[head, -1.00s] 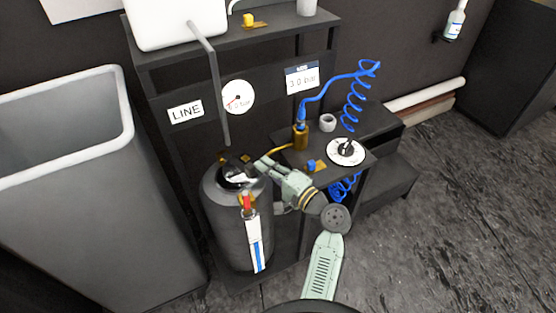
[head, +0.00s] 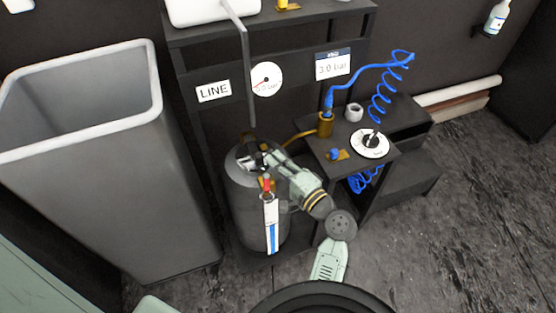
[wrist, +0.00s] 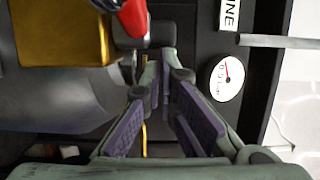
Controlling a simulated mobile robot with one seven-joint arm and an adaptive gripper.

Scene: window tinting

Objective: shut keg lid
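The dark grey keg (head: 258,215) stands upright below the shelf unit. A dark lid area with small metal parts (head: 249,160) shows on its top; my gripper partly covers it, and I cannot tell whether the lid is seated. My gripper (head: 268,158) reaches in from the right, its tips over the keg's top. In the wrist view, its purple-padded fingers (wrist: 166,78) are apart with a narrow gap and nothing clearly held. A dark bar (wrist: 160,33) lies just beyond the tips. The grey keg side (wrist: 55,105) is left of the fingers.
A red-handled part with a hanging white-blue tag (head: 270,215) is on the keg's front. A large grey bin (head: 165,200) stands left. A downpipe (head: 247,75) ends above the keg. A side shelf (head: 345,150) with a blue coiled hose (head: 385,90) is right.

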